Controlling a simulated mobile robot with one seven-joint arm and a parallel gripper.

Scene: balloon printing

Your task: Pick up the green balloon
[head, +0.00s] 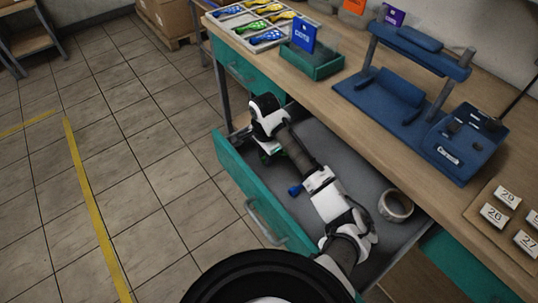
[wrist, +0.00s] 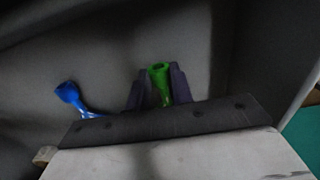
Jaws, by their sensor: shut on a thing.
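The green balloon (wrist: 159,76) shows in the wrist view between the two dark fingers of my gripper (wrist: 160,88), which is shut on it. In the head view my gripper (head: 268,155) reaches down inside the open drawer near its left end, and a little green shows beneath it. The rest of the balloon is hidden by the gripper body. I cannot tell whether the balloon touches the drawer floor.
A blue balloon (wrist: 69,94) lies left of my gripper, also in the head view (head: 295,190). A tape roll (head: 396,205) lies in the drawer (head: 345,163). The drawer front (head: 235,185) borders my arm. On the bench stand a balloon tray (head: 236,18), a green box (head: 312,67) and a blue press (head: 385,95).

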